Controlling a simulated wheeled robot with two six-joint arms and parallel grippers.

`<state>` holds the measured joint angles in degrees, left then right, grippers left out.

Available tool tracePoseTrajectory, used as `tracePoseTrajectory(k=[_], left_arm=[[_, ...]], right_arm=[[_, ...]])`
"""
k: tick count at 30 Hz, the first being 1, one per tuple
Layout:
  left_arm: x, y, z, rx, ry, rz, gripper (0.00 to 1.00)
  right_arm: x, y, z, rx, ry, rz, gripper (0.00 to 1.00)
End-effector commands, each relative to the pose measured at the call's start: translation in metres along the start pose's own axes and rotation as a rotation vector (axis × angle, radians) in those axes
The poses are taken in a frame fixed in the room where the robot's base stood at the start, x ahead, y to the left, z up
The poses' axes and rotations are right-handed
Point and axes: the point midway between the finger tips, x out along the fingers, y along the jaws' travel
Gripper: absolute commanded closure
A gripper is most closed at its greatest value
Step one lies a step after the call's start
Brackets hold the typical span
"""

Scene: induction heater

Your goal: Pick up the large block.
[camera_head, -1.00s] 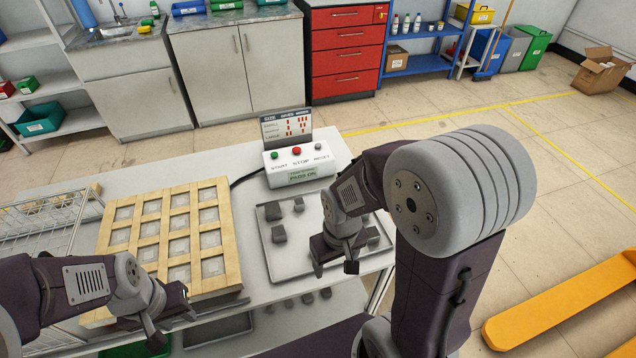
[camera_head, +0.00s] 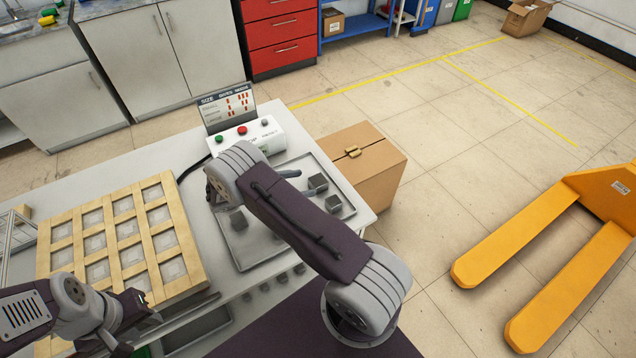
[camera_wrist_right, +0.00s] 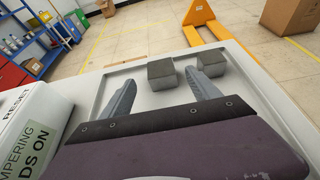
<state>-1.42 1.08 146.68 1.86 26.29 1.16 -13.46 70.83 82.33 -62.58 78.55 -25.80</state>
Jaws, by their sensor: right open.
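Several grey blocks lie on a shallow tray (camera_head: 243,262). Two dark cubes stand at its right side, one further back (camera_head: 318,183) and one nearer (camera_head: 334,204); another block (camera_head: 238,220) is at the left. I cannot tell which is the large block. In the right wrist view two cubes, left (camera_wrist_right: 161,74) and right (camera_wrist_right: 211,62), stand just beyond my right gripper (camera_wrist_right: 162,92). It is open and empty, with the left cube between its finger lines. My arm hides part of the tray in the head view. My left gripper (camera_head: 134,328) is open and empty by the wooden grid.
A wooden grid rack (camera_head: 187,250) stands left of the tray. A white control box (camera_head: 268,132) with buttons and a display (camera_head: 227,106) stands behind the tray. A cardboard box (camera_head: 375,170) is past the table's right edge. An orange pallet truck (camera_head: 520,235) is on the floor.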

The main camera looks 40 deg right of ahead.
Motion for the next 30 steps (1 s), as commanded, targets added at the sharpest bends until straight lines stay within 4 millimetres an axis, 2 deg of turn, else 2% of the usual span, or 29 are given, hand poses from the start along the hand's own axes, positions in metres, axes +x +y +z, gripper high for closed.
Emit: tracePoseTrajectory(k=[5, 12, 20, 21, 28, 29, 30], left_arm=[[-0.004, 0.0, 0.0, 0.0, 0.0, 0.0, 0.64], [-0.013, 0.0, -0.001, 0.0, 0.0, 0.0, 0.64], [-0.013, 0.0, -0.001, 0.0, 0.0, 0.0, 0.64], [-0.013, 0.0, -0.001, 0.0, 0.0, 0.0, 0.64], [-0.013, 0.0, -0.001, 0.0, 0.0, 0.0, 0.64], [-0.013, 0.0, -0.001, 0.0, 0.0, 0.0, 0.64], [-0.013, 0.0, -0.001, 0.0, 0.0, 0.0, 0.64]], right_arm=[[0.013, -0.001, 0.001, 0.002, 0.001, -0.002, 0.29], [0.054, -0.004, 0.004, 0.001, 0.001, -0.004, 0.29], [0.061, -0.003, 0.002, 0.002, 0.002, 0.0, 0.29], [0.061, -0.003, 0.002, 0.002, 0.002, 0.0, 0.32], [0.061, -0.003, 0.003, 0.002, 0.002, 0.0, 0.96], [0.061, -0.003, 0.003, 0.002, 0.002, 0.0, 1.0], [0.061, -0.003, 0.003, 0.002, 0.002, 0.0, 1.0]])
